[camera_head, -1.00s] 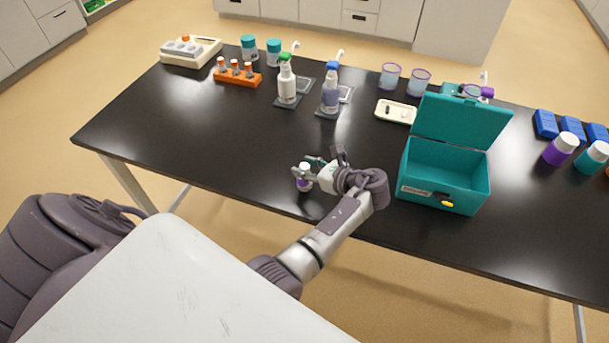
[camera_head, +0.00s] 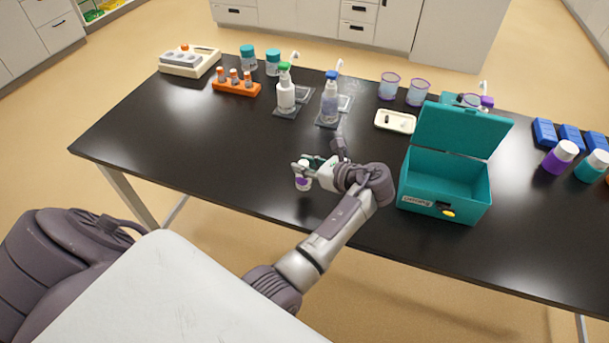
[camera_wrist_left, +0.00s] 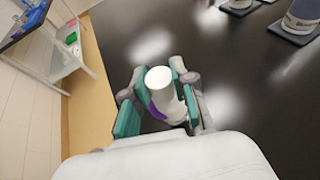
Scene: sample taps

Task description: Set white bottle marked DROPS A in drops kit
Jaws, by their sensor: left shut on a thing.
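My left gripper (camera_head: 304,171) is shut on a small white bottle (camera_head: 303,184) with a purple band, near the table's front edge. In the left wrist view the bottle (camera_wrist_left: 162,85) stands between the teal fingers of the left gripper (camera_wrist_left: 158,105), its white cap towards the camera. Its marking cannot be read. I cannot tell whether its base touches the table. The teal kit box (camera_head: 440,192) stands to the right of the gripper with its lid (camera_head: 459,128) open. Its inside looks empty from here. My right gripper is not in view.
The black table (camera_head: 240,140) is clear left of the gripper. Behind stand two pump bottles (camera_head: 286,96) (camera_head: 330,102), an orange rack (camera_head: 237,87) and a cream tray (camera_head: 395,121).

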